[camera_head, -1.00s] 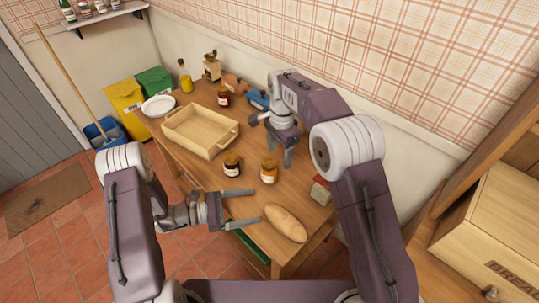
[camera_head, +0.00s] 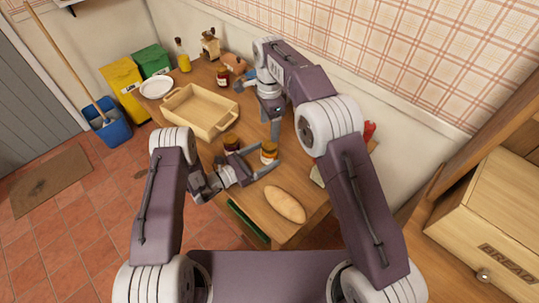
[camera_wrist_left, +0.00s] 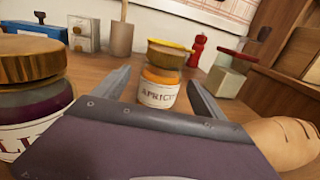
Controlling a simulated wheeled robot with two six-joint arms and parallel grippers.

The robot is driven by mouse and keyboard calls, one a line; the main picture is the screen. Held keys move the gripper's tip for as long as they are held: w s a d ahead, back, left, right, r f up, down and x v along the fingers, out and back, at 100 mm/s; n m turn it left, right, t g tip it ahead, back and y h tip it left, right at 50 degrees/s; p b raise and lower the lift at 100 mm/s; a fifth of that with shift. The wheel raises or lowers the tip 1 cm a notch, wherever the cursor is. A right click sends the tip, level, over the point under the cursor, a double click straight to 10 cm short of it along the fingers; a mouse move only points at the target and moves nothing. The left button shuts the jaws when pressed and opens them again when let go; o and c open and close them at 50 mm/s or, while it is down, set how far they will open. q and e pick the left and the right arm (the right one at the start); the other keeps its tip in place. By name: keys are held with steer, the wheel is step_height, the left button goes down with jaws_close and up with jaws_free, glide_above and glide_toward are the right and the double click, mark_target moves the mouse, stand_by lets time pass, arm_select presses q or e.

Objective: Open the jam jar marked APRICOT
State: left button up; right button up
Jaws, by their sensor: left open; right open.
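The apricot jar (camera_wrist_left: 158,92) stands upright on the table with orange jam, a yellowish lid and a label reading APRICOT; it also shows in the head view (camera_head: 269,152). My left gripper (camera_head: 263,160) is open, with one finger on each side of this jar. In the left wrist view the fingers of my left gripper (camera_wrist_left: 158,85) show no clear contact with the jar. A darker jar (camera_head: 231,144) with a brown lid stands just left of it and looms large in the wrist view (camera_wrist_left: 32,90). My right gripper (camera_head: 272,122) points down, open, above and behind the jars.
A bread loaf (camera_head: 285,204) lies to the right of my left gripper. A wooden tray (camera_head: 168,109) sits at the left of the table.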

mark_target(269, 144)
arm_select(q)
steer(key=shift+w+d, duration=0.25)
steer(key=shift+d, duration=0.15)
jaws_close()
arm_select(e)
steer(key=m, duration=0.4)
step_height(269, 144, down, 8)
steer(key=shift+f, duration=0.1)
stand_by(0.3)
